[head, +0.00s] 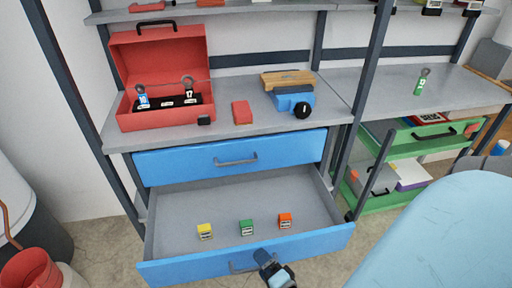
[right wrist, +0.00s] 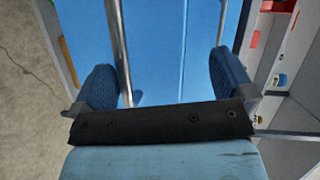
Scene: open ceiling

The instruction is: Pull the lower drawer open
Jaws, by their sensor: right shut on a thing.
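The lower drawer (head: 180,270) has a blue front and a grey inside. It stands far out from the unit, below the shut blue upper drawer (head: 175,163). My right gripper (head: 266,262) is at the lower drawer's front and shut on its metal handle (head: 240,267). In the right wrist view, the handle (right wrist: 118,45) shows as a bar by the left of the two blue fingers (right wrist: 165,82), in front of the blue drawer face (right wrist: 165,35). The fingers partly hide the handle in the head view. My left gripper is not in view.
A red toolbox (head: 160,50) and a blue tool (head: 293,100) are on the worktop. A green drawer cart (head: 425,140) stands right, a red bucket (head: 30,272) left.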

